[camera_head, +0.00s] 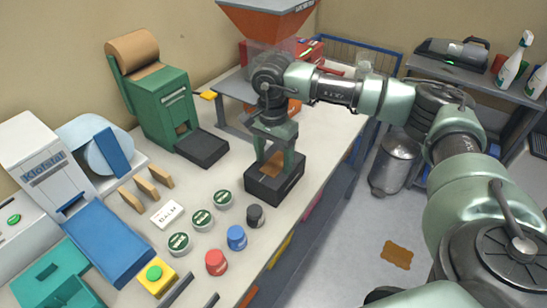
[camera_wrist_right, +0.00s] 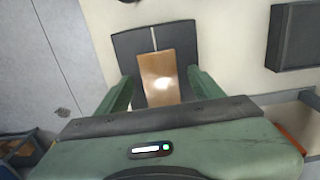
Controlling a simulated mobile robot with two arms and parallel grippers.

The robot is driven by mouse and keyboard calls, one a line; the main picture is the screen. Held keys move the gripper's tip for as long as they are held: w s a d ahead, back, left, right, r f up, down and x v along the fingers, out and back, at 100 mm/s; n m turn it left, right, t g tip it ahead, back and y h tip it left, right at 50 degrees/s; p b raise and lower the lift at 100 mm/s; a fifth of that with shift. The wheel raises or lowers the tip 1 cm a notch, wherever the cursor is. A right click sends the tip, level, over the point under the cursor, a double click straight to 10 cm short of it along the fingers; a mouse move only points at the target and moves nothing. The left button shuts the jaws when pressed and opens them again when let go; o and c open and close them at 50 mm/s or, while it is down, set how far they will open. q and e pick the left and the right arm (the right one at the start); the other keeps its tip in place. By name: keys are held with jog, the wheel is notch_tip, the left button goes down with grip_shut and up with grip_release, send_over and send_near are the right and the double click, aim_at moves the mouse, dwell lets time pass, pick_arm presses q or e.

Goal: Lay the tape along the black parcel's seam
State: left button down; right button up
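The black parcel (camera_head: 268,190) sits on the pale worktop below my right gripper. It also shows in the right wrist view (camera_wrist_right: 128,45), with a thin light seam line running along its top. A brown strip of tape (camera_head: 272,164) lies over the parcel's top, in line with the seam. In the wrist view the tape (camera_wrist_right: 157,72) covers the near part of the seam; the far part is bare. My right gripper (camera_wrist_right: 160,80) points down over the parcel, its fingers apart on either side of the tape, with small gaps visible. My left gripper is out of view.
A green dispenser (camera_head: 165,105) with a black tray (camera_head: 203,149) stands behind left. Green-lidded tins (camera_head: 202,219), a blue jar (camera_head: 236,237) and a red jar (camera_head: 216,262) stand left of the parcel. An orange hopper (camera_head: 268,22) stands behind. A brown patch (camera_head: 397,255) lies on the floor.

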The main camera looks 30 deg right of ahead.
notch_tip(320, 180, up, 8)
jog(key=b, duration=0.1)
jog(key=shift+b, duration=0.35)
jog(key=shift+f, duration=0.15)
